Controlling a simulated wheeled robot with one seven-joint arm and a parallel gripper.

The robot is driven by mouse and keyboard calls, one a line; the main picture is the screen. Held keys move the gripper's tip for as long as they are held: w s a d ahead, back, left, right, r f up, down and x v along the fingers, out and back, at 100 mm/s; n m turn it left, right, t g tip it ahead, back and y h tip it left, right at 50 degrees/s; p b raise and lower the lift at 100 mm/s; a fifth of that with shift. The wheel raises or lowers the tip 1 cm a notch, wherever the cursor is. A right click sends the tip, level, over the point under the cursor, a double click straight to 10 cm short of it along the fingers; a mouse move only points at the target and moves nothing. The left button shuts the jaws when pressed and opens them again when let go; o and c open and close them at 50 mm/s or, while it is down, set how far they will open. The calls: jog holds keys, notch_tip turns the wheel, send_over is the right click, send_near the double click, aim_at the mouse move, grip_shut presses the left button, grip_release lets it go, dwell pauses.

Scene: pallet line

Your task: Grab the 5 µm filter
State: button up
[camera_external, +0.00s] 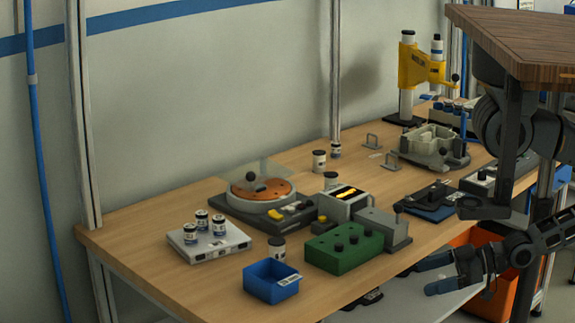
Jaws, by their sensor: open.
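Several small white canisters with dark caps and labels stand on the bench; their print is too small to read, so I cannot tell which is the 5 µm filter. Three stand upright on a white tray, a left one (189,234), a back one (202,220) and a right one (218,226). Another canister (277,247) stands behind the blue bin. More stand farther back, one (319,161) near the wall and one (336,150) beside the post. My gripper (437,275) is open and empty, at the bench's front edge, well right of the tray.
The white tray (220,247) is at the left end. A blue bin (271,284) and green block (342,252) stand near the front edge. A turntable device (262,197) sits behind. A yellow press (421,70) is at the back right. Bare bench (130,225) lies left of the tray.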

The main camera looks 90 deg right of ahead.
jog(key=shift+c, duration=0.3)
jog(key=c, duration=0.5)
